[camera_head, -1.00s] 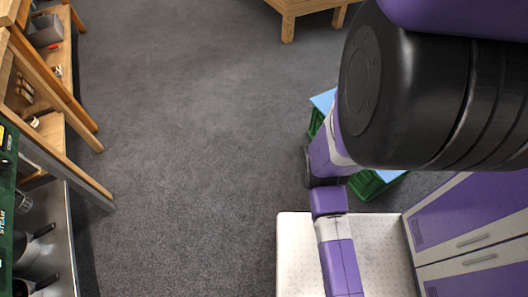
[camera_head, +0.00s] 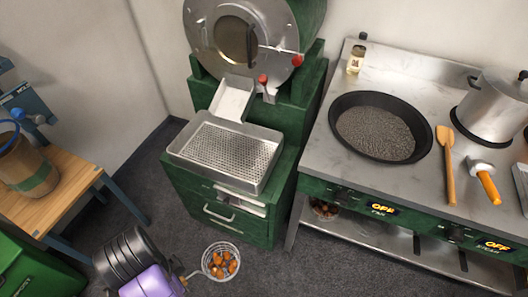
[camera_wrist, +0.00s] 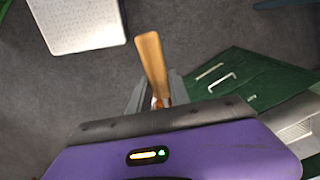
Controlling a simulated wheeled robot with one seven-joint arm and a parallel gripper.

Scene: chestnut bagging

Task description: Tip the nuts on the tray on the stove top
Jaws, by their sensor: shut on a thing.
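My gripper (camera_wrist: 157,100) is shut on a wooden handle (camera_wrist: 152,58) in the wrist view. In the head view my arm reaches in at the bottom, and a round wire basket (camera_head: 206,263) of orange-brown nuts (camera_head: 222,266) hangs beside the gripper end, above the floor. The handle appears to belong to this basket; the join is unclear. A perforated metal tray (camera_head: 178,150) sits on a green cabinet under the drum machine and looks empty. The stove top (camera_head: 325,158) at right carries a black pan (camera_head: 425,128) full of dark grains.
A wooden spatula (camera_head: 448,165), an orange-handled tool (camera_head: 488,185), a steel pot (camera_head: 497,105) and an oil bottle (camera_head: 356,58) crowd the stove. The green cabinet (camera_head: 215,190) stands close beside the basket. A wooden table (camera_head: 70,195) stands left.

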